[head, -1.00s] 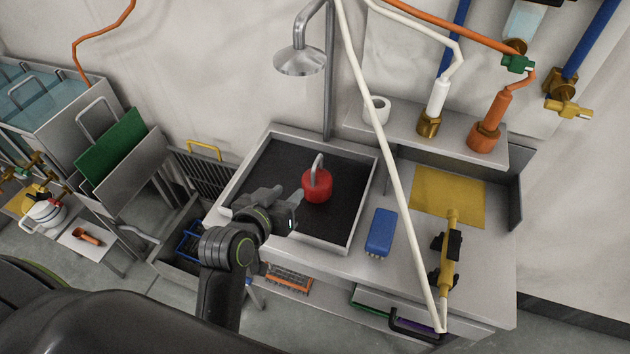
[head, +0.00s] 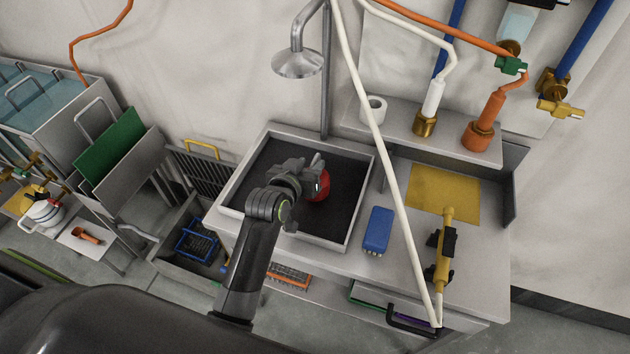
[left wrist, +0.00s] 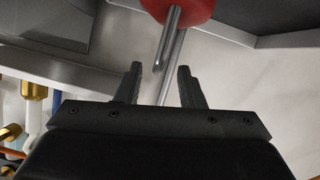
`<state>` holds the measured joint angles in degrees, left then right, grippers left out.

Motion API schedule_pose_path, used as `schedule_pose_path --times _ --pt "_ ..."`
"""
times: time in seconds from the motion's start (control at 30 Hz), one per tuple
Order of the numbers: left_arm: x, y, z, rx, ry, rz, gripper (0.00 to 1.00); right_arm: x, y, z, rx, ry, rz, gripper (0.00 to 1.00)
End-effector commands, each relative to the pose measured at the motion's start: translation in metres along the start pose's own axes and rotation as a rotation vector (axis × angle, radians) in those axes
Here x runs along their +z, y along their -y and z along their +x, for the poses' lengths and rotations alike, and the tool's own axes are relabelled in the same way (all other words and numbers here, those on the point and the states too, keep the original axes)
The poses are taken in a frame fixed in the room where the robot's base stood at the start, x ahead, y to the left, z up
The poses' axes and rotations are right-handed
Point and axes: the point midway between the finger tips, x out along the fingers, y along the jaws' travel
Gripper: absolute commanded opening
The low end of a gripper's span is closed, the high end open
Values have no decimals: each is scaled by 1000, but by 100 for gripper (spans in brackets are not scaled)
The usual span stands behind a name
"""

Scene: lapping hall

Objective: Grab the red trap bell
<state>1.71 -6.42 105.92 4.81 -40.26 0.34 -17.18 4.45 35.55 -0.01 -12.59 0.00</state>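The red trap bell (head: 323,188) stands in the dark-floored sink (head: 362,205), partly hidden behind my left gripper (head: 316,172) in the head view. In the left wrist view the red body of the bell (left wrist: 186,8) is cut off by the top edge. Its bent metal handle reaches down toward the gap between the fingertips of my left gripper (left wrist: 160,72). The fingers are apart, with no visible contact with the handle. How deep the handle sits between them is hard to tell. My right gripper is not in view.
A shower head (head: 297,62) hangs above the sink. A white pole (head: 391,165) slants across the counter on the right. A blue brush (head: 378,230) and a yellow tool (head: 443,250) lie on the counter beyond the sink's right wall.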

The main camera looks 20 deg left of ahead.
Motion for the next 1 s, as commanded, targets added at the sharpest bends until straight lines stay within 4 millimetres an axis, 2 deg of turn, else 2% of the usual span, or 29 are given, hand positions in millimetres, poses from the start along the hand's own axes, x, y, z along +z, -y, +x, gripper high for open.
schedule_pose_path --times 0.17,0.5,0.87,1.0 --pt "-2 -2 11 0 1 1 35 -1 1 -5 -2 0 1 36" --pt "-2 -3 47 0 0 3 35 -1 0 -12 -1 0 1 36" --pt "-1 -3 52 -1 0 1 35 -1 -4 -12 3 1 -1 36" --pt "-1 -3 52 -1 1 1 17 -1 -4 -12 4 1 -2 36"
